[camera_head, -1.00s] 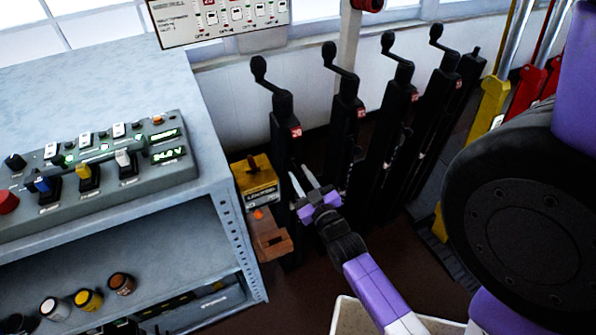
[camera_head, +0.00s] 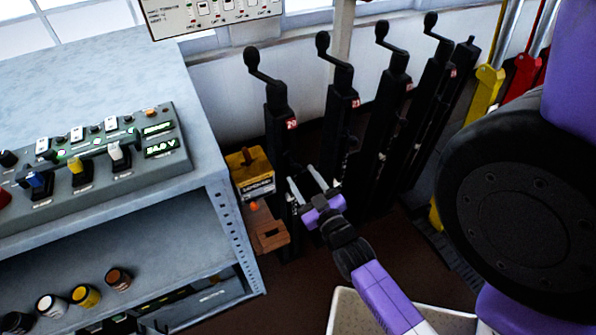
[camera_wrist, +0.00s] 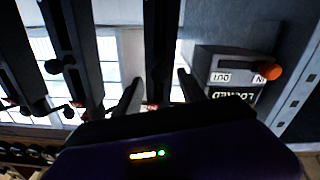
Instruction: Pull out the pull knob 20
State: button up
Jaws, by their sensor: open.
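An orange knob (camera_head: 254,206), which I take to be pull knob 20, sits low on a box (camera_head: 250,168) with a yellow top and a label, just left of the black lever marked 20 (camera_head: 281,110). In the wrist view the knob (camera_wrist: 269,71) sticks out at the right, beside upside-down "IN", "OUT" and "LOCKED" labels. My gripper (camera_head: 302,176) is open and empty, to the right of the knob and apart from it. In the wrist view a black lever post (camera_wrist: 160,45) shows between and beyond its fingers (camera_wrist: 158,82).
Several black crank-topped levers (camera_head: 341,100) stand in a row to the right. A grey metal shelf (camera_head: 205,190) with a control panel (camera_head: 100,160) is at the left. A brown wooden block (camera_head: 270,236) lies below the knob.

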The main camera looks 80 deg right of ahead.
jog(key=shift+v, duration=1.85)
jog(key=s+a+r+n+t+y, duration=0.1)
jog(key=a+r+n+y, duration=0.1)
jog(key=a, duration=0.7)
jog(key=s+a+r+n+t+y, duration=0.1)
jog(key=s+a+r+n+y, duration=0.1)
jog(key=a+r+y, duration=0.3)
jog(key=s+a+r+n+t+y, duration=0.1)
jog(key=a+r+y, duration=0.3)
jog(key=a, duration=1)
jog(key=n+y, duration=0.1)
jog(key=y, duration=0.1)
jog(key=shift+s+r+n+y, duration=0.15)
jog(key=shift+s+n+y, duration=0.25)
